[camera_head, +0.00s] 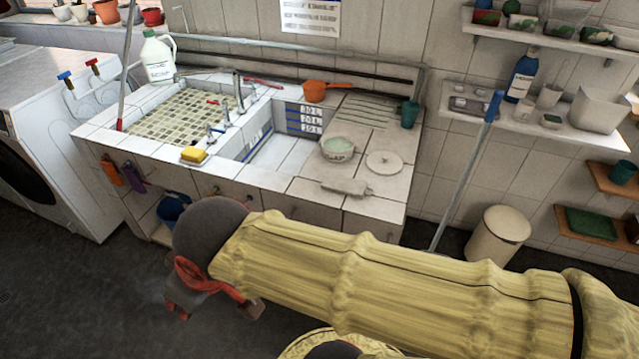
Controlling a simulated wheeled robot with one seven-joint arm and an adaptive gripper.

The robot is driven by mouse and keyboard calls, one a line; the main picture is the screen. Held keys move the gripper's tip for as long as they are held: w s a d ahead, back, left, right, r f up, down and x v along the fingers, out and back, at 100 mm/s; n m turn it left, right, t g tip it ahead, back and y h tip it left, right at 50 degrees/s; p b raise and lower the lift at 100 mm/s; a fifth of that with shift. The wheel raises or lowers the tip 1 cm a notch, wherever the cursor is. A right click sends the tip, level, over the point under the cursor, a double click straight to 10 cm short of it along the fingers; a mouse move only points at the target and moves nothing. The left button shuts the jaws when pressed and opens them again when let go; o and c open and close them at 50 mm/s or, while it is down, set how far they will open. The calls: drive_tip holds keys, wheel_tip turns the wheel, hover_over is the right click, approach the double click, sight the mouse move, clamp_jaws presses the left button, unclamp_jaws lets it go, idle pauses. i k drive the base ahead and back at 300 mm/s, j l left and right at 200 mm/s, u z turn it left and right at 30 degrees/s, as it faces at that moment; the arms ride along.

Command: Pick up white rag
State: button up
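A greyish-white rolled or bunched cloth (346,188), which looks like the white rag, lies on the tiled counter's front right part, in front of a round white lid. My gripper (214,309) hangs in front of the counter, lower and to the left of the rag in the picture, apart from it. Its two fingers look spread, with nothing seen between them. My yellow-sleeved arm comes in from the right and covers the floor and part of the counter's lower front.
A bowl (338,149) and the white lid (384,162) stand close behind the rag. A yellow sponge (193,155) lies on the sink's front edge. A blue-handled pole (468,170) leans to the right of the counter, near a cream bin (497,236).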

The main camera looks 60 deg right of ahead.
sight(350, 186)
drive_tip(key=z, duration=2.3)
drive_tip(key=i+z, duration=0.45)
